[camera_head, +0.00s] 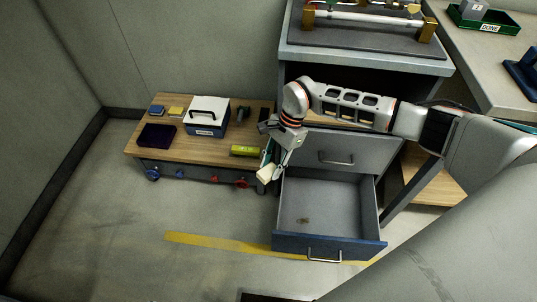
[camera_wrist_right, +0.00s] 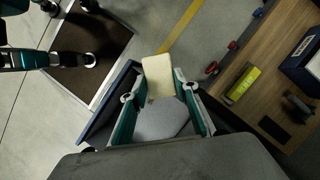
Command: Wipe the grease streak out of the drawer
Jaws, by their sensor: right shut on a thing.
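The open drawer (camera_head: 340,205) has a grey inside and a blue front. A small brown grease streak (camera_head: 303,220) lies on its floor, towards the front. My right gripper (camera_head: 272,170) is shut on a pale cream sponge-like block (camera_head: 265,174), above the drawer's left side, at the edge of the low bench. In the right wrist view the block (camera_wrist_right: 158,76) sticks out from between the fingertips (camera_wrist_right: 160,92), with part of the drawer (camera_wrist_right: 108,100) below. Teal and grey parts at the upper left of that view look like my left gripper (camera_wrist_right: 30,58); its jaws are unclear.
The low wooden bench (camera_head: 140,150) at left carries a white-topped case (camera_head: 208,112), a yellow-green item (camera_head: 244,150), a dark tray (camera_head: 158,134) and small pads. A closed drawer (camera_head: 350,150) sits above the open one. The floor at left is free.

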